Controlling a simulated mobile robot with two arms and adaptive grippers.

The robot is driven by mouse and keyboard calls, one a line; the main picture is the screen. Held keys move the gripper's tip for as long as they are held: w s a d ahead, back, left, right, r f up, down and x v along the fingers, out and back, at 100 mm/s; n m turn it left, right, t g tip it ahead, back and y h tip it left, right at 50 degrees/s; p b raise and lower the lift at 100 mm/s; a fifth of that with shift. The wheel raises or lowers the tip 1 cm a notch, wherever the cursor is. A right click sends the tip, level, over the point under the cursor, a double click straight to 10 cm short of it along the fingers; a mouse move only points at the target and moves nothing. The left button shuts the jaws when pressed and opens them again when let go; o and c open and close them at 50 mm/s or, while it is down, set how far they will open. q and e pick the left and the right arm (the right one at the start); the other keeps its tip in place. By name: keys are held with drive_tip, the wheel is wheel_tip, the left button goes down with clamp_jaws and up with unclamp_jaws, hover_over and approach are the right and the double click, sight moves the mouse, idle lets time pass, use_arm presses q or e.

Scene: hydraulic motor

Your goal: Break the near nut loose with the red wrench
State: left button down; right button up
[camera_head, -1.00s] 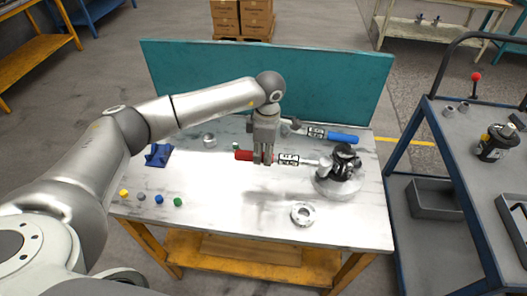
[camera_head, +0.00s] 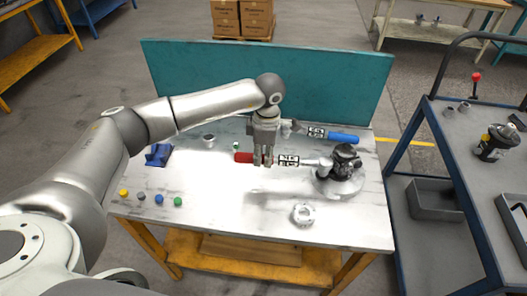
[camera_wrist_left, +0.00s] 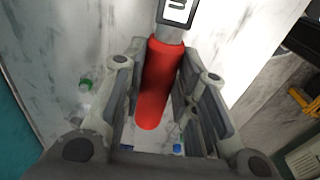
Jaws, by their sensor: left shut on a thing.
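The red wrench lies level above the table, its red handle (camera_head: 243,157) to the left and its black-and-white tag (camera_head: 288,160) in the middle. My left gripper (camera_head: 263,162) is shut on the handle; in the left wrist view the fingers stand on both sides of the red handle (camera_wrist_left: 158,85). The wrench head reaches the left side of the dark hydraulic motor (camera_head: 345,160), which stands on a round pale base (camera_head: 340,187). The near nut is too small to make out, and I cannot tell how the jaw sits on it. My right gripper is not in view.
A blue wrench (camera_head: 343,138) lies behind the red one. A metal ring (camera_head: 303,214) lies near the table's front edge. Several small coloured caps (camera_head: 159,199) and a blue block (camera_head: 158,155) are at the left. A cart (camera_head: 440,140) stands right of the table.

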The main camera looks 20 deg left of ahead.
use_arm(q)
drive_tip(key=s, duration=0.1)
drive_tip(key=s+n+p, duration=0.1)
drive_tip(key=s+d+n, duration=0.1)
drive_tip(key=shift+s+d+f, duration=0.1)
drive_tip(key=shift+f, duration=0.3)
drive_tip(key=shift+s, duration=0.15)
idle(0.5)
drive_tip(key=shift+s+d+n+g+p, duration=0.15)
drive_tip(key=shift+s+d+n+p, duration=0.35)
drive_tip(key=shift+s, duration=0.2)
drive_tip(key=shift+s+d+n+g+p, duration=0.15)
drive_tip(key=shift+s+d+n+p, duration=0.3)
drive_tip(key=shift+s+n, duration=0.2)
drive_tip(key=shift+s+d, duration=0.1)
drive_tip(key=shift+d, duration=0.05)
drive_tip(key=shift+s+d+n+p, duration=0.55)
drive_tip(key=shift+s+d+n, duration=0.5)
drive_tip(key=shift+s+d, duration=0.1)
